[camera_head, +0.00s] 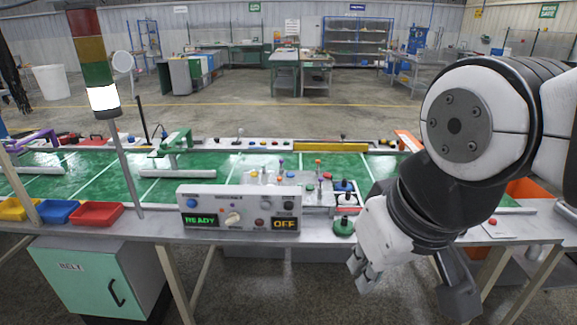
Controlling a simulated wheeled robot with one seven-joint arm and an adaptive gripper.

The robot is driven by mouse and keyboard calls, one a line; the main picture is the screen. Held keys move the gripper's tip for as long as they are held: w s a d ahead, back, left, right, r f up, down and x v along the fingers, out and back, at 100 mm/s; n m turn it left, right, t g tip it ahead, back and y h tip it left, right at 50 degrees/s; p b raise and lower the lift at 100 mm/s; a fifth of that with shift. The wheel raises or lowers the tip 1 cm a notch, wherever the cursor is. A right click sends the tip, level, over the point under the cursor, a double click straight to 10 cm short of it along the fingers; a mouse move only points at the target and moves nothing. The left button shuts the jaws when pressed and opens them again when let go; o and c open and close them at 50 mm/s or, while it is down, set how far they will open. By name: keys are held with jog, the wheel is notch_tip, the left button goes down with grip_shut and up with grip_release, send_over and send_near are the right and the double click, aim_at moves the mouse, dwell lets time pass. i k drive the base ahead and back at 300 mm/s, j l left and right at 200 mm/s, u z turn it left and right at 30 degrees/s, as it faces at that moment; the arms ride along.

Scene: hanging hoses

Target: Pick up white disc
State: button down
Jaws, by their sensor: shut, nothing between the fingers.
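I cannot make out a clear white disc on the table. A round white piece (122,61) shows at the left on a thin stand beside the signal tower; I cannot tell if it is the disc. My gripper (362,273) points down at the right, at the near edge of the table, apart from that piece. Its fingers are small in view and partly covered by its own body. It is shut with nothing in it.
A control box (240,212) with READY and OFF displays stands at the table's near edge. The signal tower (94,60) rises at the left. Yellow (17,209), blue (58,212) and red (97,214) bins sit at the left front. The green belt (225,172) runs behind.

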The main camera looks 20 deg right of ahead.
aim_at(347, 200)
jog(key=z, duration=0.65)
jog(key=i+j+z, duration=0.1)
jog(key=i+z, duration=0.25)
jog(key=i+j+z, duration=0.75)
jog(key=i, duration=0.15)
jog(key=l, duration=0.1)
